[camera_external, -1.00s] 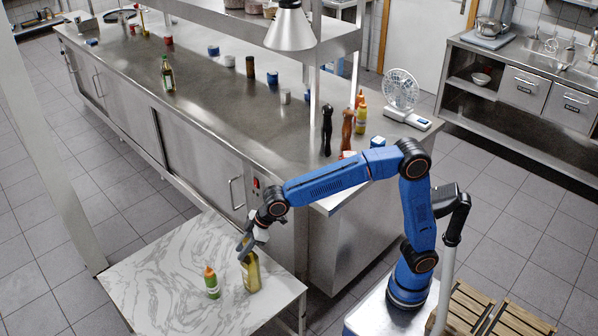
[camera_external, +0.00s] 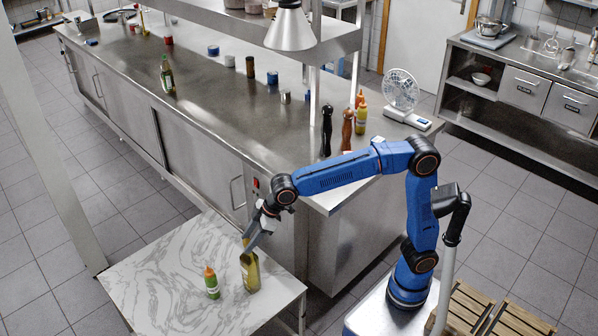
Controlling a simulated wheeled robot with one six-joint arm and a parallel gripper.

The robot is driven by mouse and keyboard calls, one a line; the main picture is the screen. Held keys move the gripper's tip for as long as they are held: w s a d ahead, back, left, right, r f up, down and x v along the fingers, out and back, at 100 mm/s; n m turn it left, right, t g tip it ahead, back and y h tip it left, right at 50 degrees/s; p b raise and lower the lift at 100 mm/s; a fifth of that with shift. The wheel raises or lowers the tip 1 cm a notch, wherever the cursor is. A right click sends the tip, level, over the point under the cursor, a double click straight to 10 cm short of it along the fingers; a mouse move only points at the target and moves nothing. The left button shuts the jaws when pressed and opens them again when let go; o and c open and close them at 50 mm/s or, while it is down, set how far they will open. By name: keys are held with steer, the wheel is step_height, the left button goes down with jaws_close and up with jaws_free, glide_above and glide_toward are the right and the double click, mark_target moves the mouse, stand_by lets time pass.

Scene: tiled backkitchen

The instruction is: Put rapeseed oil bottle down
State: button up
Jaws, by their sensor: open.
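The rapeseed oil bottle (camera_external: 252,275), yellow-green with a pale label, stands upright on the marble-topped table (camera_external: 180,262) at the lower left. My gripper (camera_external: 249,245) is open at the upper part of the bottle, its fingers pointing down and to the left. The fingers partly cover the bottle's neck. I cannot tell whether they still touch it.
A small green bottle with an orange cap (camera_external: 211,283) stands just left of the oil bottle. The long steel counter (camera_external: 215,120) lies behind, with mills, cans and a fan (camera_external: 401,90) on it. The table's left part is clear.

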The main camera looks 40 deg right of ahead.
steer(key=v, duration=0.6)
steer(key=shift+r, duration=0.3)
steer(key=shift+d, duration=0.2)
steer(key=s+d+r+m, duration=0.1)
steer(key=s+d, duration=0.4)
steer(key=d, duration=0.6)
steer(key=s+d+m+t+y, duration=0.1)
steer(key=s+d, duration=0.4)
steer(key=d, duration=0.6)
steer(key=s+d+r+m, duration=0.1)
steer(key=s+d, duration=0.4)
steer(key=d, duration=0.6)
steer(key=d+f+m+h, duration=0.3)
steer(key=d+f+m, duration=0.1)
steer(key=d+f, duration=0.6)
steer(key=d+f+m+h, duration=0.3)
steer(key=d+f, duration=0.6)
steer(key=d, duration=0.7)
steer(key=shift+s+f+m+h, duration=0.4)
steer(key=shift+s+m, duration=0.05)
steer(key=shift+m, duration=0.55)
